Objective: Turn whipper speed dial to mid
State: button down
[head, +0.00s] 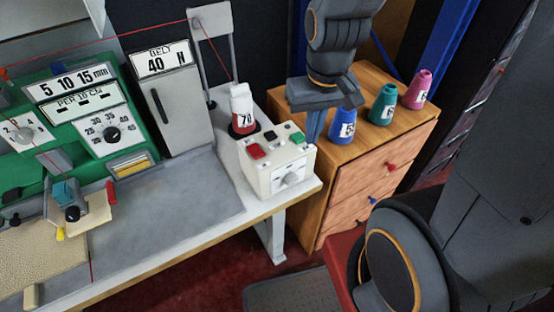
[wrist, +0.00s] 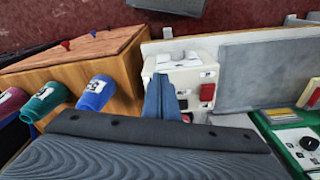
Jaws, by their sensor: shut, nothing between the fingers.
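A white control box (head: 272,162) sits at the right end of the grey-topped table. A pale round dial (head: 291,177) is on its front face; its pointer setting is too small to read. The box also shows in the wrist view (wrist: 190,75), with the dial (wrist: 180,57) at its far edge. Red (head: 257,151), black and green buttons are on its top. My gripper (head: 312,140) points down just right of and behind the box, apart from the dial. Its blue fingers (wrist: 160,90) are shut and empty, and they cover part of the box in the wrist view.
A red-and-white thread cone (head: 242,115) marked 70 stands behind the box. Blue (head: 342,127), teal (head: 382,104) and pink (head: 417,90) cones stand on the wooden cabinet (head: 350,190) at right. A green panel (head: 60,110) with another dial (head: 112,134) is at left. Open floor lies in front.

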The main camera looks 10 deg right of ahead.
aim_at(291, 179)
jog(key=z, duration=0.3)
jog(key=k, duration=1.3)
jog(key=u, duration=0.25)
